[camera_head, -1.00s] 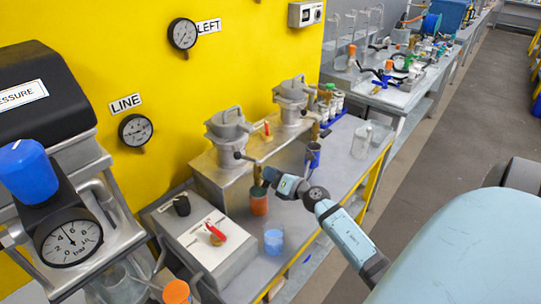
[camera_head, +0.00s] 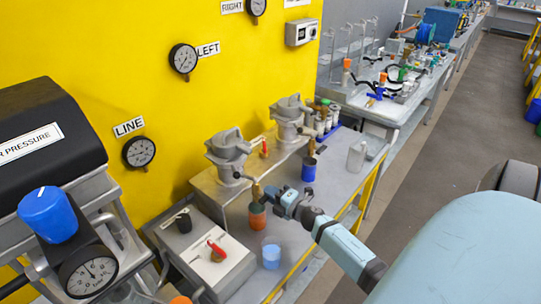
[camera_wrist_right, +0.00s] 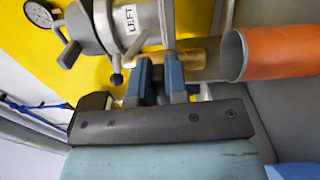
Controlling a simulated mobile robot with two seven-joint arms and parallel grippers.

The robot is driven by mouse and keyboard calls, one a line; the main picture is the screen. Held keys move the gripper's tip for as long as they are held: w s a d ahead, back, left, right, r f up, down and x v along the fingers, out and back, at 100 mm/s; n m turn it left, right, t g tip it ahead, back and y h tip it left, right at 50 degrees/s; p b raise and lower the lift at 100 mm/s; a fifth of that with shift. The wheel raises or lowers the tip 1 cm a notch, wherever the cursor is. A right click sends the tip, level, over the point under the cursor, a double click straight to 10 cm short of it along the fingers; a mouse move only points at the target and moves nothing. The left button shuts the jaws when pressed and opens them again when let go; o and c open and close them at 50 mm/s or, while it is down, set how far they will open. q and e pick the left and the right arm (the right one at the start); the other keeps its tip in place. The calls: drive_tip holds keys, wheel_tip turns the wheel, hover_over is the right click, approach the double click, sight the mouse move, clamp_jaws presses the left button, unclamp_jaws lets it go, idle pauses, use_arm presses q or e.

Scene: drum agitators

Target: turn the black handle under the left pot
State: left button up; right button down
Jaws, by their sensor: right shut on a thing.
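The left pot (camera_head: 228,150) is a grey lidded vessel on a metal stand; its LEFT label faces me in the right wrist view (camera_wrist_right: 125,22). Under it is a brass valve (camera_head: 257,190) with a black handle (camera_head: 237,175), a thin rod with a round black knob. The knob shows beside my fingers in the right wrist view (camera_wrist_right: 116,79). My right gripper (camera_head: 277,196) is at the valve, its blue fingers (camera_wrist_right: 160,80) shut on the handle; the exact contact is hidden. My left gripper is not in view.
An orange cup (camera_head: 257,219) stands below the valve, close to my gripper. A light blue cup (camera_head: 271,256) stands in front, and a dark blue cup (camera_head: 308,171) is under the right pot (camera_head: 289,115). A control box with a red lever (camera_head: 216,250) is at the left.

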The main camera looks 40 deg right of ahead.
drive_tip(key=shift+f+m, duration=0.1)
drive_tip(key=shift+m, duration=0.3)
drive_tip(key=c, duration=1.1)
unclamp_jaws()
drive_tip(key=shift+c, duration=0.2)
drive_tip(key=s+d+b, duration=0.1)
drive_tip(key=s+b, duration=0.1)
drive_tip(key=s, duration=1.1)
drive_tip(key=shift+s, duration=0.4)
